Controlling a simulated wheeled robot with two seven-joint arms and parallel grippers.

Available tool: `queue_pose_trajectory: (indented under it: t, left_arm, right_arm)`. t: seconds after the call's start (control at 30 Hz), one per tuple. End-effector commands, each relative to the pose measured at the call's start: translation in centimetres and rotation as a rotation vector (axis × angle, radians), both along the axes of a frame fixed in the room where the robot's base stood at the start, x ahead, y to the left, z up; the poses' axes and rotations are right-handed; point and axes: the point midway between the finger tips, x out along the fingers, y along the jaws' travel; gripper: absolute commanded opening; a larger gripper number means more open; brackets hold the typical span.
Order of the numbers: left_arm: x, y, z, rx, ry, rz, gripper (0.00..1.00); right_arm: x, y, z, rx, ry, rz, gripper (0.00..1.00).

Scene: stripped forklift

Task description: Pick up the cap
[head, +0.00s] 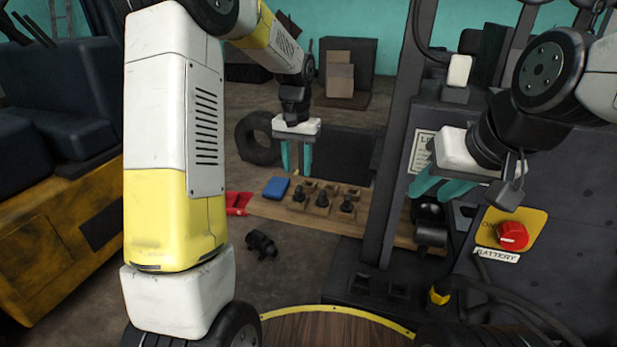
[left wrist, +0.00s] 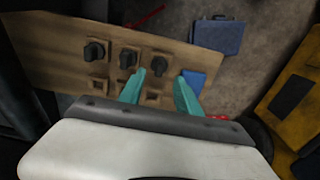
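Several small black knob-like pieces stand in a row on a wooden board; the pictures do not show which one is the cap. In the head view they are a left piece (head: 298,194), a middle piece (head: 322,199) and a right piece (head: 347,204). The left wrist view shows three too, the nearest to my fingers being this black piece (left wrist: 160,66). My left gripper (head: 297,172) is open and empty above the board, fingers pointing down; its teal fingertips (left wrist: 160,82) are apart. My right gripper (head: 440,189) is open and empty before the grey panel.
The wooden board (head: 275,208) has several square sockets and a blue box (head: 276,187) at its left. A red object (head: 237,203) and a black part (head: 262,244) lie nearby. A dark upright post (head: 393,130) and a red battery switch (head: 512,235) stand right.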

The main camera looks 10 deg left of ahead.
Motion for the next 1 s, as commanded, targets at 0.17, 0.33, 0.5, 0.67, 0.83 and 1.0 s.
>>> queue_pose_trajectory:
  t: [0.17,0.33,0.5,0.67,0.83,1.0]
  left_arm:
    - [0.1,-0.1,-1.7,0.003,0.009,-0.001,0.4]
    - [0.2,-0.1,-3.6,0.001,0.007,0.0,0.4]
    - [0.4,-0.1,-6.2,0.002,0.008,-0.001,0.4]
    - [0.4,-0.1,-7.8,0.001,0.007,-0.001,0.4]
    - [0.4,-0.1,-8.1,0.001,0.005,0.0,0.4]
    - [0.4,-0.1,-8.0,0.001,0.005,0.0,0.24]
  right_arm:
    - [0.0,0.0,0.0,0.0,0.0,0.0,0.36]
    - [0.0,0.0,0.0,0.0,0.0,0.0,0.36]
    - [0.0,0.0,0.0,0.0,0.0,0.0,0.36]
    - [0.0,0.0,0.0,0.0,0.0,0.0,0.36]
    - [0.0,0.0,0.0,0.0,0.0,0.0,0.36]
    - [0.0,0.0,0.0,0.0,0.0,0.0,0.36]
